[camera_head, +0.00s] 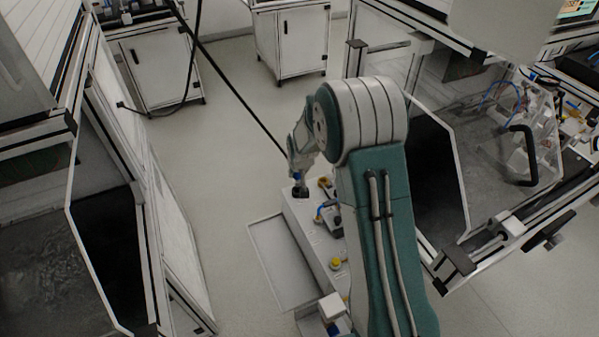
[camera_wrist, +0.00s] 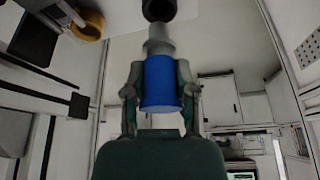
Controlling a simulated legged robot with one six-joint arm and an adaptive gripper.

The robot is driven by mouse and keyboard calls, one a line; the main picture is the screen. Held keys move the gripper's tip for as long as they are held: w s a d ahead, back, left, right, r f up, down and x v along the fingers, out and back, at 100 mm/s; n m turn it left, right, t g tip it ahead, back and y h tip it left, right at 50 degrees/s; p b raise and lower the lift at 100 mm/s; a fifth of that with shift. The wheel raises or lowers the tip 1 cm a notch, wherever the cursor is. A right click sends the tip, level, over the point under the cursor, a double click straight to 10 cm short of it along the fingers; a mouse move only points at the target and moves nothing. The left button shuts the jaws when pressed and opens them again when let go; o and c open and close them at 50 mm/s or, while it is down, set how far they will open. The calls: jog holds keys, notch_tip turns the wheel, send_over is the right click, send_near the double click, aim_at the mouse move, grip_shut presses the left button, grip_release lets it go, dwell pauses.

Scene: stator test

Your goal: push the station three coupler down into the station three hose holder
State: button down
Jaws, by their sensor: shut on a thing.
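In the wrist view my gripper (camera_wrist: 160,92) is shut on a blue cylindrical coupler (camera_wrist: 160,82). A finger presses on each side of it. A grey stepped collar rises from the blue part toward a dark round part (camera_wrist: 158,9) at the top edge. I cannot tell whether that part is a hose end or the holder. In the head view my gripper (camera_head: 301,189) is small, at the far left end of the white bench, and the coupler is not clear there. I cannot pick out the station three hose holder for sure.
The white bench (camera_head: 296,222) carries several small fittings, among them a yellow knob (camera_head: 335,264). A yellow ring-shaped part (camera_wrist: 87,26) shows upper left in the wrist view. A black cable (camera_head: 235,90) runs down toward my gripper. Framed machines flank open floor.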

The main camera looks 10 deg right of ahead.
jog(key=shift+a+f, duration=0.25)
jog(key=shift+a, duration=0.3)
jog(key=shift+d+f, duration=0.35)
jog(key=shift+d, duration=0.1)
jog(key=shift+a+f, duration=0.1)
jog(key=shift+a, duration=0.4)
jog(key=shift+d+f, duration=0.35)
jog(key=shift+d, duration=0.15)
jog(key=shift+f, duration=0.1)
jog(key=shift+d+f, duration=0.2)
jog(key=shift+f, duration=0.25)
jog(key=shift+f, duration=0.5)
jog(key=shift+c, duration=1.7)
grip_release()
